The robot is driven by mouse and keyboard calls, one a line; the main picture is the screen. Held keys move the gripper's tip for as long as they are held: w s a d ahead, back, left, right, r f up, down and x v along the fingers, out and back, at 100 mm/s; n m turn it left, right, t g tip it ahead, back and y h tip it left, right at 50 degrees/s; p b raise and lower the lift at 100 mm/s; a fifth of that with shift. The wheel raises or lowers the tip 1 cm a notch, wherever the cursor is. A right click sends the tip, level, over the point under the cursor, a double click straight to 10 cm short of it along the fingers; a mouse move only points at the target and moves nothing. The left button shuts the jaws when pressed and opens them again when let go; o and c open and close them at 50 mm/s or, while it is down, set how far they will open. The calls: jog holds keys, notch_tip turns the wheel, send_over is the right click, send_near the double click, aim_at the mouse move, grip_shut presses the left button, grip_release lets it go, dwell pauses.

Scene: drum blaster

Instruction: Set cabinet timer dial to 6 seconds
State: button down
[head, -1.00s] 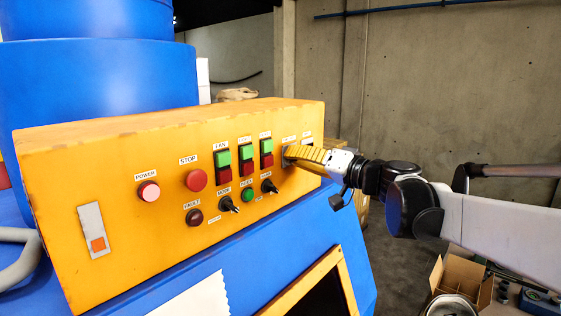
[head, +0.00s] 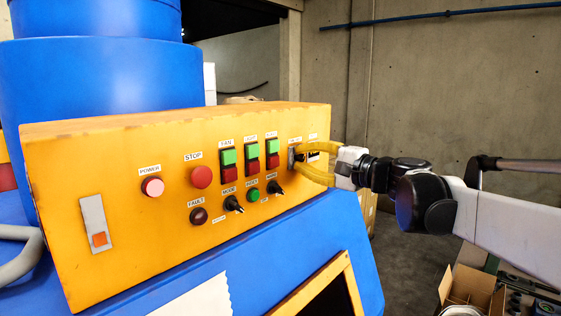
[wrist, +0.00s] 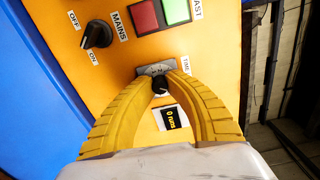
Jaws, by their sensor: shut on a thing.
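The timer dial (wrist: 160,85) is a small black knob on a grey scale plate (wrist: 156,69) beside a label that seems to read TIME. My gripper (wrist: 162,79) has its yellow ribbed fingers shut on the dial, one at each side. In the head view my gripper (head: 300,157) reaches the right end of the orange cabinet front (head: 120,230). There its fingers hide the dial, and the plate shows only in part. The dial's set value is too small to read.
The black MAINS switch (wrist: 98,34) and a red and green button pair (wrist: 160,12) are close by. More buttons and switches line the cabinet front. An open cardboard box (head: 470,290) stands on the floor at right.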

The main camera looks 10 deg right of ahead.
jog(key=shift+m, duration=1.1)
jog(key=c, duration=1.3)
grip_release()
jog(key=shift+c, duration=0.2)
jog(key=shift+d, duration=0.1)
jog(key=v, duration=1.2)
